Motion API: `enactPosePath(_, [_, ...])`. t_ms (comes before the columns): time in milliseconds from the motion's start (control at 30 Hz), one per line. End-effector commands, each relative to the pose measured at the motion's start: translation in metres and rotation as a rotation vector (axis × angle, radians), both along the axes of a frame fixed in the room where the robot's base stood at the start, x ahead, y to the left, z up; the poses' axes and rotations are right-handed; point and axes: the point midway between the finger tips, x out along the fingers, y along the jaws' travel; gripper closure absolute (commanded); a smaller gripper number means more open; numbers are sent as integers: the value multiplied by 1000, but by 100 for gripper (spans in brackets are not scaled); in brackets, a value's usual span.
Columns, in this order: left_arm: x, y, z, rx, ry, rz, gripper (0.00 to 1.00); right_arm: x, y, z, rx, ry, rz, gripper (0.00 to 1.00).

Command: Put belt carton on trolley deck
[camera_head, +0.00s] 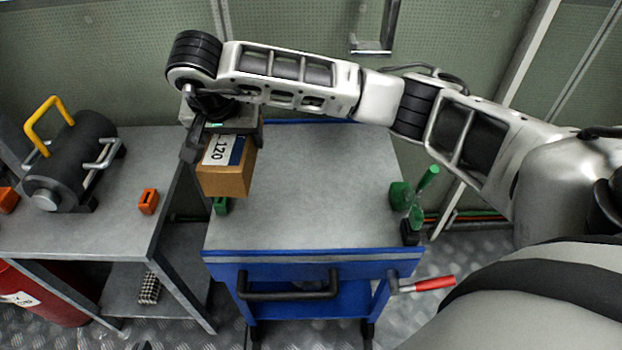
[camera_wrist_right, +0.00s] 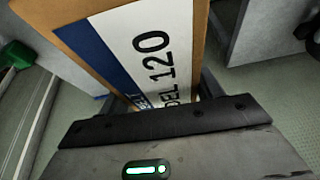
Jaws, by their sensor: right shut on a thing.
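The belt carton (camera_head: 228,180) is a brown box with a white and blue label reading 120. My right gripper (camera_head: 217,136) is shut on it, reaching across from the right. The carton appears at the left edge of the grey trolley deck (camera_head: 315,190); I cannot tell whether it touches the deck. In the right wrist view the carton (camera_wrist_right: 150,45) fills the upper middle, just beyond the gripper (camera_wrist_right: 165,108), whose fingertips are mostly hidden. The trolley is blue with a dark front handle. My left gripper is not in view.
A grey bench (camera_head: 105,225) at left bears a dark cylinder with a yellow handle (camera_head: 45,125) and an orange block (camera_head: 148,201). Green fittings (camera_head: 408,196) stand at the trolley's right edge. A red lever (camera_head: 435,284) sticks out at front right. The deck's middle is clear.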

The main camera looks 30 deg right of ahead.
Motion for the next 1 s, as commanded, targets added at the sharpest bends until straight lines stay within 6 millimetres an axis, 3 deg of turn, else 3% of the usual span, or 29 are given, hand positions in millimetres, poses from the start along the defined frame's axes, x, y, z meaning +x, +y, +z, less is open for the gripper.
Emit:
enactPosePath(167, [0, -1, 0, -2, -3, -1, 100, -2, -17, -6, 0, 2, 56, 68])
enactPosePath(467, [0, -1, -1, -3, -2, -2, 100, -23, -87, -38, -2, 5, 51, 68])
enactPosePath(600, [-1, -1, -6, -5, 5, -3, 100, -30, -109, -64, -2, 5, 53, 68])
enactPosePath(733, [-1, -2, -12, -4, 18, -5, 100, -33, -122, -81, -1, 3, 53, 68])
enactPosePath(1000, [1, -3, -14, -3, 23, -9, 100, -36, -134, -96, -1, 3, 54, 68])
